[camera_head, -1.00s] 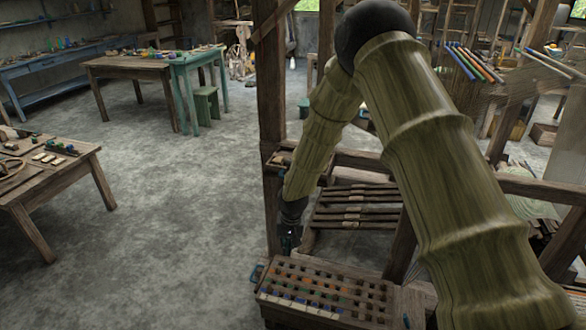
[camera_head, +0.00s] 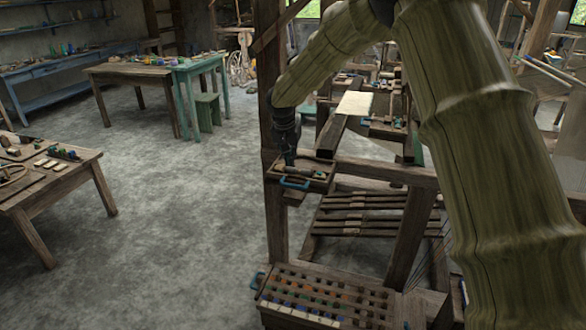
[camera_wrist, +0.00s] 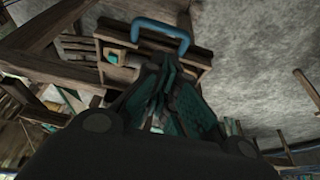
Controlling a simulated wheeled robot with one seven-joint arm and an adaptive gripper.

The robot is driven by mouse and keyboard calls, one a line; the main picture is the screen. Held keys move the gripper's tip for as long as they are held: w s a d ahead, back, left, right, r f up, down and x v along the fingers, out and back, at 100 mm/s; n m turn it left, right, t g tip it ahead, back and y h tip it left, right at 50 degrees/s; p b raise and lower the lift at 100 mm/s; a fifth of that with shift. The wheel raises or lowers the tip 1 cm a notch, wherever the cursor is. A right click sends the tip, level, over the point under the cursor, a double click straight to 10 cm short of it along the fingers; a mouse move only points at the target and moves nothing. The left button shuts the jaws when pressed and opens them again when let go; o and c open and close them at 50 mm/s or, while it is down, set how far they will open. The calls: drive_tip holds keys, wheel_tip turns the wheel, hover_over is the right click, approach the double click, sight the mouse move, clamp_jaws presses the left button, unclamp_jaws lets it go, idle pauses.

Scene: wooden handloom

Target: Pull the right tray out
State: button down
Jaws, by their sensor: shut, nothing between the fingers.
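A small wooden tray (camera_head: 322,186) with a blue handle (camera_head: 295,185) sits at the loom's left post and holds small items. In the wrist view the tray (camera_wrist: 112,36) and its blue handle (camera_wrist: 162,29) show ahead of the fingers. My gripper (camera_head: 290,163) is shut and empty, pointing down above or at the tray, close behind the handle. I cannot tell whether it touches the tray. In the wrist view my gripper (camera_wrist: 165,72) overlaps the tray's near part.
The loom's upright post (camera_head: 272,120) stands just left of my gripper. A pegged wooden box (camera_head: 300,312) is below, and treadle bars (camera_head: 365,215) lie behind it. Open floor (camera_head: 170,210) extends to the left. A wooden table (camera_head: 80,185) stands at far left.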

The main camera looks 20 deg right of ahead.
sight(295, 181)
drive_tip(key=shift+p+x, duration=1.15)
drive_tip(key=shift+x, duration=3.75)
drive_tip(key=s+a, duration=0.1)
drive_tip(key=s+a+b, duration=0.1)
drive_tip(key=s, duration=0.1)
drive_tip(key=s+a+b, duration=0.1)
drive_tip(key=s, duration=0.1)
drive_tip(key=shift+s+a, duration=0.25)
drive_tip(key=shift+a, duration=0.15)
drive_tip(key=shift+s+a, duration=0.3)
drive_tip(key=shift+s, duration=0.3)
drive_tip(key=p+v, duration=0.5)
drive_tip(key=v, duration=0.5)
